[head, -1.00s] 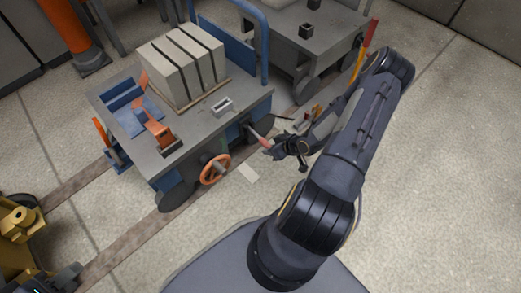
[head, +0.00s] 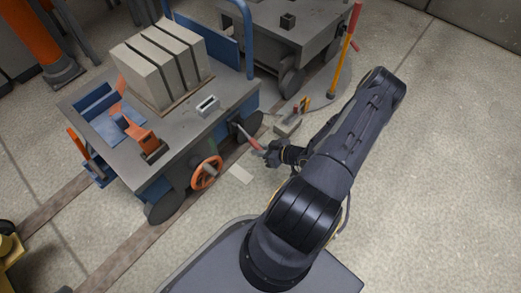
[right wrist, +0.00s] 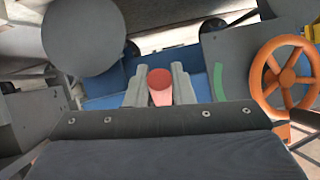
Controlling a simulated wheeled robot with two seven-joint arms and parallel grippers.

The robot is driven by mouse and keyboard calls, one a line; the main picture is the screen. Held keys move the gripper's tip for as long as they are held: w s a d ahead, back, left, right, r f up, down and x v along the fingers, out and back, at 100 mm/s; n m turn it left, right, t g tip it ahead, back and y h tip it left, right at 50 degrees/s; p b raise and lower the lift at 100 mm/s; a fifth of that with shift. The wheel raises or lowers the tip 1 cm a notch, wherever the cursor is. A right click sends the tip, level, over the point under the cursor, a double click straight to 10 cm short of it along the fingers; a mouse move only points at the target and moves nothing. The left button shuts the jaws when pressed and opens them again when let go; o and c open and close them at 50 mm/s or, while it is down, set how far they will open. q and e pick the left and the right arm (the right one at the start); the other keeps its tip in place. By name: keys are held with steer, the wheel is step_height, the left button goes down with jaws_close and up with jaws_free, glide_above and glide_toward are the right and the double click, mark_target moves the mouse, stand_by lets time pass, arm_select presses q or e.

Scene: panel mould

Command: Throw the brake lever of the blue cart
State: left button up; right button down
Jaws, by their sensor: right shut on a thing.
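The blue cart (head: 92,108) stands on rails at the left of the head view, with a grey top. Its brake lever (head: 248,138) sticks out from the near side, with a red grip at the outer end. My right gripper (head: 267,151) is at that end. In the right wrist view the red grip (right wrist: 160,86) sits between the two grey fingers of the right gripper (right wrist: 160,90), which is shut on it. The fingers hide part of the grip. My left gripper is not in view.
An orange handwheel (head: 207,172) is on the cart's near side, left of the lever; it also shows in the right wrist view (right wrist: 287,76). Grey blocks (head: 163,65) lie on the cart. A second grey cart (head: 300,22) stands behind. A yellow-and-red upright lever (head: 344,50) rises at right.

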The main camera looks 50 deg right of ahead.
steer(key=shift+w, duration=0.1)
steer(key=c, duration=1.3)
jaws_free()
steer(key=shift+o, duration=0.2)
steer(key=p+v, duration=0.3)
steer(key=v, duration=0.4)
steer(key=shift+s+d, duration=0.15)
steer(key=shift+s, duration=0.2)
steer(key=shift+r, duration=0.1)
